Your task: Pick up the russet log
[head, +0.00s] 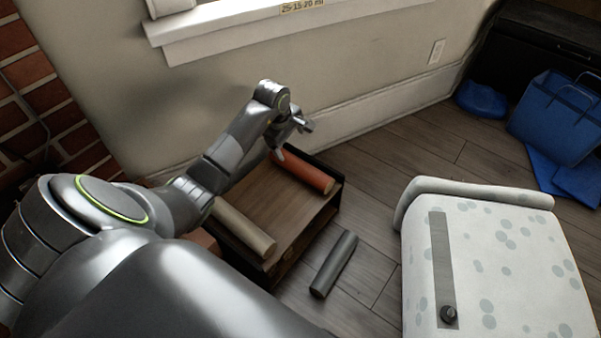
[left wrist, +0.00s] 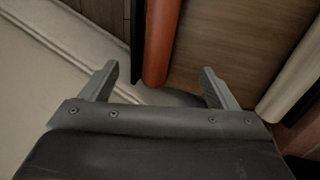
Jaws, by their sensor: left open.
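The russet log (head: 305,173) lies along the far right side of a low, dark wooden box (head: 268,200). My left gripper (head: 292,139) is open and empty above the log's far end, close to the wall. In the left wrist view, the russet log (left wrist: 162,40) shows between the two open fingers (left wrist: 159,69), beyond their tips and nearer the left finger. I cannot tell the exact gap between them. The gripper covers the log's far end in the head view. My right gripper is not in view.
A pale log (head: 243,228) lies on the box's near left side. A dark grey log (head: 334,263) lies on the floor. A white spotted seat (head: 520,262) stands at the right. A blue bag (head: 556,118) is farther back. The wall (head: 375,75) is close behind the box.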

